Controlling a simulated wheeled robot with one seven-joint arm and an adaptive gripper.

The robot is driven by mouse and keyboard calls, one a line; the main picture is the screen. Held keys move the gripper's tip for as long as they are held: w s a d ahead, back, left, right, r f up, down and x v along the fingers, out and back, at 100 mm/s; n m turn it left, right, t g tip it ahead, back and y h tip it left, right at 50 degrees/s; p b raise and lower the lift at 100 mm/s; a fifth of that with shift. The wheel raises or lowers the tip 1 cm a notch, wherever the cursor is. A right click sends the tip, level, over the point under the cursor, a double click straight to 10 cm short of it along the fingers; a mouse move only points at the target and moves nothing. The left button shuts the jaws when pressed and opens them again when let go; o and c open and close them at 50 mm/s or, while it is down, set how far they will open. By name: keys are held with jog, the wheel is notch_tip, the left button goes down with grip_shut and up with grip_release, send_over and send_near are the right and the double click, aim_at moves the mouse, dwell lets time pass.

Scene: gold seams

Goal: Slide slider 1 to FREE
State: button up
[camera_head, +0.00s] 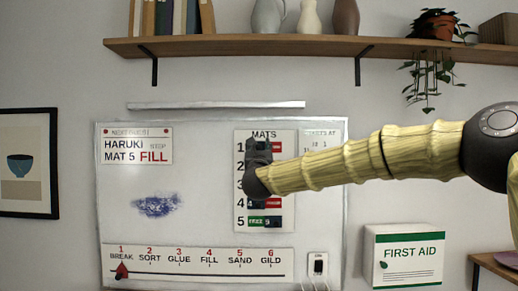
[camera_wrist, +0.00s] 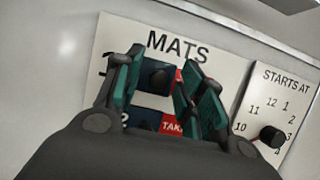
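The MATS board (camera_head: 284,205) hangs on the right part of the whiteboard, with numbered rows. In the wrist view the MATS board (camera_wrist: 225,75) is close and tilted. Slider 1 (camera_wrist: 157,76) is a dark block with a round knob at the left of row 1, with red showing to its right. My gripper (camera_wrist: 160,68) is open, its two teal-padded fingers either side of the knob. Contact cannot be told. In the head view my gripper (camera_head: 257,150) covers row 1's left part and the rows below.
Slider 2 (camera_wrist: 142,118) sits just below, with red beside it. Row 5 shows green FREE (camera_head: 257,221). A STARTS AT dial (camera_wrist: 270,136) stands close on the right. A shelf (camera_head: 290,46) runs above, and a first aid box (camera_head: 408,255) is at lower right.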

grip_shut()
jog(key=shift+f, duration=0.15)
jog(key=b, duration=0.1)
jog(key=d+b, duration=0.1)
jog(key=shift+d+f+b, duration=0.2)
jog(key=shift+d+b, duration=0.1)
jog(key=d+b, duration=0.3)
jog(key=shift+d+b, duration=0.3)
jog(key=shift+b, duration=0.1)
jog(key=shift+w+d+r+b, duration=0.1)
jog(key=shift+d+r+b, duration=0.15)
jog(key=shift+d+b, duration=0.25)
